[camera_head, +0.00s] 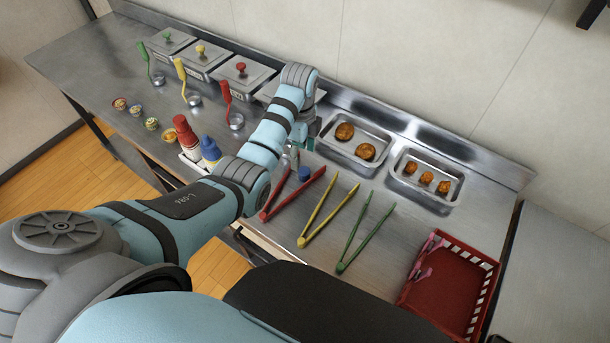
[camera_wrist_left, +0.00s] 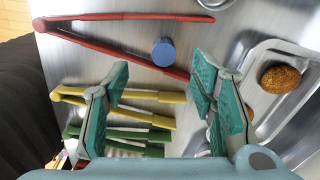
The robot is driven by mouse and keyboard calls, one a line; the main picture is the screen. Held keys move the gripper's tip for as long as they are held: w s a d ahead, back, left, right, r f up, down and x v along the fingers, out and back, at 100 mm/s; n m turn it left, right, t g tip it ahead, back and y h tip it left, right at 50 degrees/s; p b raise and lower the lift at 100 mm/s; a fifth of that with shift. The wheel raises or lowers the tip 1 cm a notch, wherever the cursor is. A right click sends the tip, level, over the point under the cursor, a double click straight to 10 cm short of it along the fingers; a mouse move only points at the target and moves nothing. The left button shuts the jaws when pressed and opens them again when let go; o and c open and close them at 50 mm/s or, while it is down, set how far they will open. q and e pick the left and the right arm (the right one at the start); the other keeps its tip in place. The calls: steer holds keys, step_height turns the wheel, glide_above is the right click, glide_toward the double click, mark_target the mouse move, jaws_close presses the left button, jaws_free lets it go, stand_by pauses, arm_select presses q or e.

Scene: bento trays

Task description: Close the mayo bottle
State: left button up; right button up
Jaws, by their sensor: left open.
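A blue-topped bottle (camera_head: 210,150), which I take to be the mayo bottle, stands beside a red bottle (camera_head: 184,132) left of my left arm. Part of it is hidden by the arm, and its opening is too small to make out. A loose blue cap (camera_head: 304,174) rests on the steel counter by the red tongs; it also shows in the left wrist view (camera_wrist_left: 163,51). My left gripper (camera_head: 300,150) is open and empty, above the counter close to the cap. In the left wrist view the cap appears between and beyond the fingertips (camera_wrist_left: 160,68). My right gripper is not in view.
Red tongs (camera_head: 283,196), yellow tongs (camera_head: 327,217) and green tongs (camera_head: 366,232) lie on the counter near the cap. Two steel trays (camera_head: 333,160) with food sit behind. A red basket (camera_head: 437,300) is at the right. Lidded containers (camera_head: 205,63) and ladles stand at the back left.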

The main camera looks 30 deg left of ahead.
mark_target(304, 171)
arm_select(q)
steer(key=shift+f, duration=1.65)
steer(key=f, duration=0.1)
steer(key=f+b, duration=0.1)
steer(key=f, duration=0.1)
steer(key=f+b, duration=0.1)
steer(key=f, duration=0.1)
steer(key=shift+w+d+f, duration=0.2)
steer(key=shift+w+d, duration=0.05)
steer(key=shift+r, duration=0.1)
steer(key=shift+c, duration=0.6)
steer(key=c, duration=0.7)
